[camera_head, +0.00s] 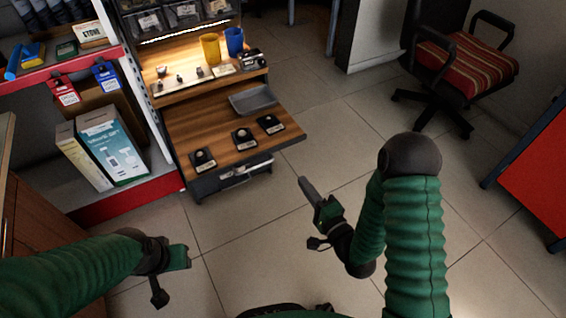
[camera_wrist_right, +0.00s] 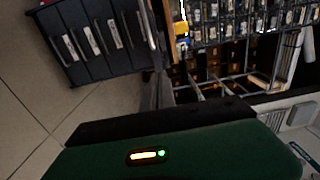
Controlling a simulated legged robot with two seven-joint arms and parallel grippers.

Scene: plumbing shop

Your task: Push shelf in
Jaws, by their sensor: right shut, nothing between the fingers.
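A wooden pull-out shelf (camera_head: 200,127) juts toward me from the lit display unit in the head view. Several small black holders with dark round pieces and a grey tray (camera_head: 253,99) sit on it. My right gripper (camera_head: 305,186) is shut and empty.
Yellow (camera_head: 210,48) and blue (camera_head: 233,41) cups stand on the upper level. Left is a red-edged rack with boxes (camera_head: 111,147). An office chair (camera_head: 465,65) and a red cabinet (camera_head: 540,165) are right. Middle floor is clear.

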